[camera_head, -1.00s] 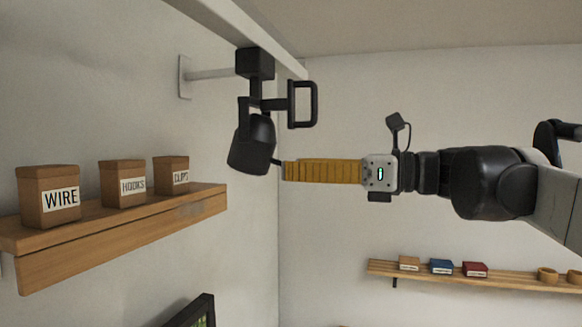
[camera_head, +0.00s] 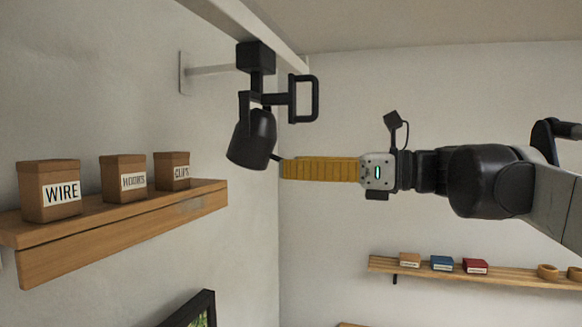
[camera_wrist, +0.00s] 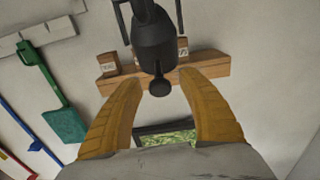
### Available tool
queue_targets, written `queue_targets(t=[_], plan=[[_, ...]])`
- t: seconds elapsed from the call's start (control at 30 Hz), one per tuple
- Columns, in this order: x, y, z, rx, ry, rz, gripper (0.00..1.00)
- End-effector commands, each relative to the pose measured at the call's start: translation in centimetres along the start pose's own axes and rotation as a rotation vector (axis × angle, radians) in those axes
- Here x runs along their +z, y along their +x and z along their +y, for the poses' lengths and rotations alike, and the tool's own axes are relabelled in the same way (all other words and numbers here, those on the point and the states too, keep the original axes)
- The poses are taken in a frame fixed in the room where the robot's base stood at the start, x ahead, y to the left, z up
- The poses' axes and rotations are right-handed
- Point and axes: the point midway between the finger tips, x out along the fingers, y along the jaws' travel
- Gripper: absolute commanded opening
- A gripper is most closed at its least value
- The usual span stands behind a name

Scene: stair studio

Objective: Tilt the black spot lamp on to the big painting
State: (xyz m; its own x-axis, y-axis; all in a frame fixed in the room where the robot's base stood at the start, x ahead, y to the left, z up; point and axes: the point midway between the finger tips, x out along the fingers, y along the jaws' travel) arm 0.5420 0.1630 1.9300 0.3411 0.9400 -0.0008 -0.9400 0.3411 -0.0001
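The black spot lamp (camera_head: 252,138) hangs under a pale rail in the head view, its head pointing down. A black loop handle (camera_head: 304,99) sits on its right side. A short stem with a round knob (camera_wrist: 159,88) sticks out of the lamp head. My gripper (camera_head: 283,167) has yellow fingers and reaches in from the right, level with the lamp head's lower end. In the wrist view its two fingers are apart, with the knob between them; I see no contact. A dark-framed picture (camera_head: 203,308) shows partly at the bottom edge; I cannot tell whether it is the big painting.
A wooden shelf (camera_head: 120,230) on the left wall bears boxes labelled WIRE (camera_head: 50,190), HOOKS (camera_head: 123,178) and CLIPS (camera_head: 172,170). The rail (camera_head: 262,35) runs above the lamp. Another shelf (camera_head: 480,277) is lower right. Coloured tools (camera_wrist: 62,118) hang at left in the wrist view.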

Motion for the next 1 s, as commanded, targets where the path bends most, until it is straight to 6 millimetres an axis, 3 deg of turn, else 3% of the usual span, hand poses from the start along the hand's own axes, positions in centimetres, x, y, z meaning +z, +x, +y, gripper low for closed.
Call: queue_targets(t=[0.27, 0.7, 1.0], plan=[[0.0, -0.6, -0.1, -0.002, 0.000, 0.000, 0.47], [0.0, -9.4, -0.1, -0.005, 0.000, 0.000, 0.47], [0.0, -11.9, 0.0, 0.000, 0.000, 0.000, 0.47]])
